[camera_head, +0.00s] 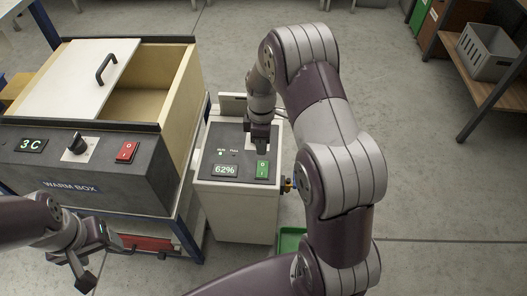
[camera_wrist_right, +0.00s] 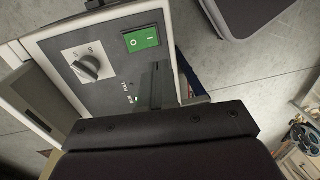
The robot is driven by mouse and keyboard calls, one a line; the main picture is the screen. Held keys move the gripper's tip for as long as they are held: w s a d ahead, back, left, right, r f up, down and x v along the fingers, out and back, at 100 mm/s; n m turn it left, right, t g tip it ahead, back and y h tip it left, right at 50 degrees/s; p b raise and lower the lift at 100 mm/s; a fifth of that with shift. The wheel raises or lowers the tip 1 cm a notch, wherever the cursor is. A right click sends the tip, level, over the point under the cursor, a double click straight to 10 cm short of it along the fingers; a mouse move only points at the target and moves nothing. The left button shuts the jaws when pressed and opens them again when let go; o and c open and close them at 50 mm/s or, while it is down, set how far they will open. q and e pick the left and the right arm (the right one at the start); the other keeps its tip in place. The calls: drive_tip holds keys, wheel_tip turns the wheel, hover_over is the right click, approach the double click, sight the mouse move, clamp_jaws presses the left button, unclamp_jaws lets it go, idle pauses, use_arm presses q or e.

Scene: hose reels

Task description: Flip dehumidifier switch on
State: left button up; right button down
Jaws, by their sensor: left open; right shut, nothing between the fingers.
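The dehumidifier (camera_head: 240,212) is a pale box with a dark sloped panel. Its panel has a 62% display (camera_head: 224,170) and a green rocker switch (camera_head: 262,169) marked O and I. The switch shows green in the right wrist view too (camera_wrist_right: 142,40), with a small lit green lamp and a knob (camera_wrist_right: 88,68) on the same panel. Which side of the rocker is pressed is too small to tell. My right gripper (camera_head: 261,149) is shut and empty, pointing down just behind the switch; contact is unclear. My left gripper (camera_head: 100,264) is open and empty at lower left.
The warm box (camera_head: 75,185), with a red switch (camera_head: 126,151), a knob and a half-open lid (camera_head: 80,78), stands left of the dehumidifier. A green tray (camera_head: 291,240) is on the floor at right. A grey crate (camera_head: 487,52) sits on a shelf at far right. Open floor lies between.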

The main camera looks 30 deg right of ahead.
drive_tip(key=r, duration=0.2)
drive_tip(key=shift+s+r, duration=0.2)
drive_tip(key=shift+r, duration=0.2)
drive_tip(key=s+a+r+m+t, duration=0.1)
drive_tip(key=s+a+r+m, duration=0.2)
drive_tip(key=s+m, duration=0.35)
drive_tip(key=s+a+r+m+t, duration=0.1)
drive_tip(key=s+a+r+m, duration=0.2)
drive_tip(key=s+m, duration=0.35)
wheel_tip(320, 180, up, 16)
drive_tip(key=s+n+p, duration=0.1)
drive_tip(key=p, duration=1.4)
drive_tip(key=shift+a+n+t+h, duration=0.3)
drive_tip(key=shift+a, duration=0.05)
